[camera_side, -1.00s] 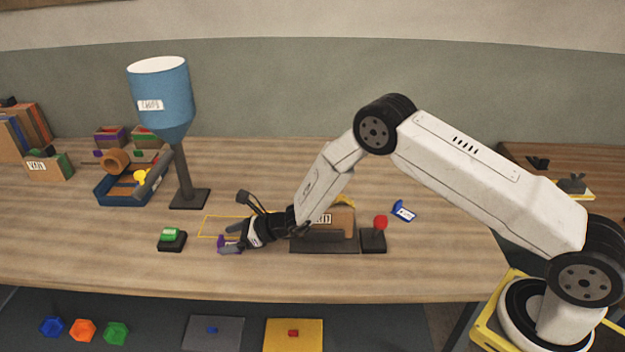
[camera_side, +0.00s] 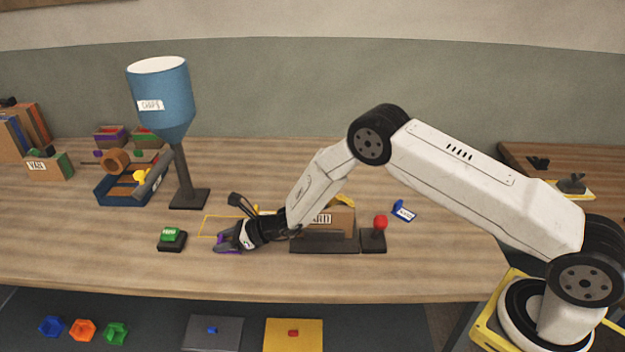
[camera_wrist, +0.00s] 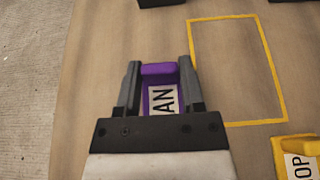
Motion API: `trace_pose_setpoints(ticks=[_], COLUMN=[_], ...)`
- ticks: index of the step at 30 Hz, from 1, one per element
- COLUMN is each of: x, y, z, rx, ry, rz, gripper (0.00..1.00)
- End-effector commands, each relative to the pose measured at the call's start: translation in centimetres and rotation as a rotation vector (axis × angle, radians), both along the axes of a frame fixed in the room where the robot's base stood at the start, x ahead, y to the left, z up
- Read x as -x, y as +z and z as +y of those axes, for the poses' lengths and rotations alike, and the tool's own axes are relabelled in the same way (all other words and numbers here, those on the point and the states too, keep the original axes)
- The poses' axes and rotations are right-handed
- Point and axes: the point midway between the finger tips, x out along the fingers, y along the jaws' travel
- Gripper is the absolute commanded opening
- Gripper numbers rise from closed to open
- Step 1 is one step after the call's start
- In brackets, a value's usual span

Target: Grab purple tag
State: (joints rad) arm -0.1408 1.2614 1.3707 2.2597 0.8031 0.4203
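The purple tag (camera_wrist: 159,69) lies between the two fingers of my gripper (camera_wrist: 158,80) in the wrist view. It has a purple tab at its far end and a white label with black letters, partly reading "AN". The fingers stand on either side of the tag, very near its edges; whether they press on it cannot be told. In the side view my gripper (camera_side: 230,240) is low at the table, and only a bit of the purple tag (camera_side: 228,252) shows beneath it. The near end of the tag is hidden by the gripper body.
A yellow outlined rectangle (camera_wrist: 273,70) is marked on the table beside the tag. A yellow labelled piece (camera_wrist: 293,158) is at the lower right. In the side view, a green button box (camera_side: 172,240) stands left of my gripper, and a red-knobbed lever (camera_side: 380,222) stands to the right.

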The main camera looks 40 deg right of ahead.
Motion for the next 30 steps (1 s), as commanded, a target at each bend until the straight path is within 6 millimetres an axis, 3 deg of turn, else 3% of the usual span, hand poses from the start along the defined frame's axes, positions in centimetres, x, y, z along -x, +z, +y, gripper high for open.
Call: trace_pose_setpoints(ticks=[1,4,17,30], x=[0.0,0.0,0.0,0.6], y=[0.0,0.0,0.3,3.9], z=[0.0,0.0,0.0,-0.2], rx=[0.0,0.0,0.0,0.0], ry=[0.0,0.0,0.0,-0.001], rz=[0.0,0.0,-0.001,-0.001], gripper=[0.31,0.0,0.0,0.0])
